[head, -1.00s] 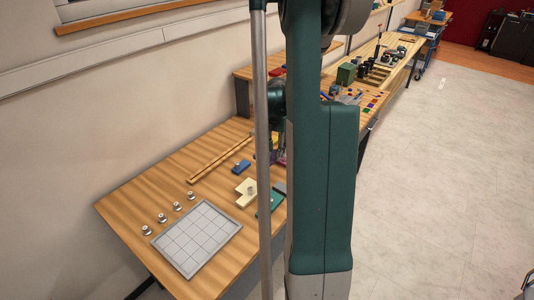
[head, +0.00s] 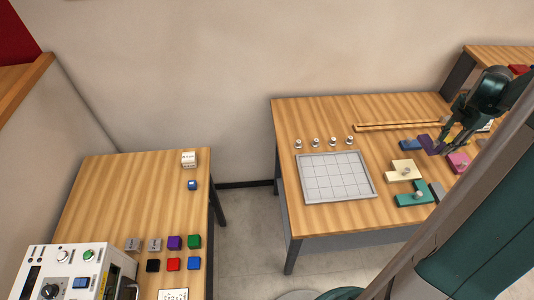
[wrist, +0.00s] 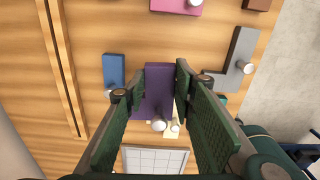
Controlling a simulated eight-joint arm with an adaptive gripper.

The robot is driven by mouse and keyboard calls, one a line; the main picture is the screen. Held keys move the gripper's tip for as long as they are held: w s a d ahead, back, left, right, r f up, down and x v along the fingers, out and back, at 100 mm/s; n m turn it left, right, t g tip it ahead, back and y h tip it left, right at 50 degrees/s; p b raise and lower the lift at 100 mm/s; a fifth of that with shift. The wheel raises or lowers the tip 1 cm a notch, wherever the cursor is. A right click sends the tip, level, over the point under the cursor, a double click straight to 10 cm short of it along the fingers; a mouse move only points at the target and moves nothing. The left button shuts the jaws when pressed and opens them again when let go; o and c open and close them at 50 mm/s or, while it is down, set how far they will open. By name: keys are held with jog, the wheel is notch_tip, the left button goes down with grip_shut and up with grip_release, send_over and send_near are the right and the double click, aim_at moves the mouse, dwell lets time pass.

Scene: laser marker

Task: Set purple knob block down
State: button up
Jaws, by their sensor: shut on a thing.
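The purple knob block (wrist: 157,88) is a long flat piece with a pale round knob at its lower end in the wrist view. My gripper (wrist: 159,85) is shut on it, one green finger on each side. In the head view the purple block (head: 430,145) shows at the fingers of my gripper (head: 441,137), over the right-hand table. I cannot tell whether it touches the tabletop. The blue block (wrist: 114,72) lies just left of it in the wrist view. The grey tray with a grid (head: 335,177) is empty on the same table.
The cream block (head: 404,171), teal block (head: 413,194) and pink block (head: 458,162) lie nearby. A wooden rail (head: 395,126) runs along the back. Several small knobs (head: 315,142) stand behind the tray. A gap separates the left table (head: 120,200), with a machine (head: 75,275) and cubes.

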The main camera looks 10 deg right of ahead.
jog(key=w+a+f+n+b, duration=0.1)
jog(key=w+a+n, duration=0.1)
jog(key=w+a, duration=0.8)
jog(key=w+a+n, duration=0.2)
jog(key=w+a, duration=0.4)
jog(key=a, duration=0.9)
jog(key=w+a+f+n+b, duration=0.1)
jog(key=w+a+n, duration=0.2)
jog(key=w+a, duration=0.7)
jog(key=w+a+n, duration=0.1)
jog(key=a+n, duration=0.1)
jog(key=a, duration=1.6)
jog(key=s+a+f+n, duration=0.1)
jog(key=s+a+n, duration=0.1)
jog(key=a, duration=1.3)
jog(key=s+a+f+n, duration=0.1)
jog(key=a+n, duration=0.1)
jog(key=a, duration=1.3)
jog(key=s+a+n, duration=0.1)
jog(key=s+a, duration=0.4)
jog(key=a, duration=0.4)
jog(key=s+a+f+n+b, duration=0.1)
jog(key=s+a, duration=0.4)
jog(key=a, duration=0.5)
jog(key=s+a+n, duration=0.2)
jog(key=s+a, duration=0.3)
jog(key=a, duration=0.4)
jog(key=shift+a+f+b, duration=0.25)
jog(key=shift+a+b, duration=0.05)
jog(key=shift+b, duration=0.1)
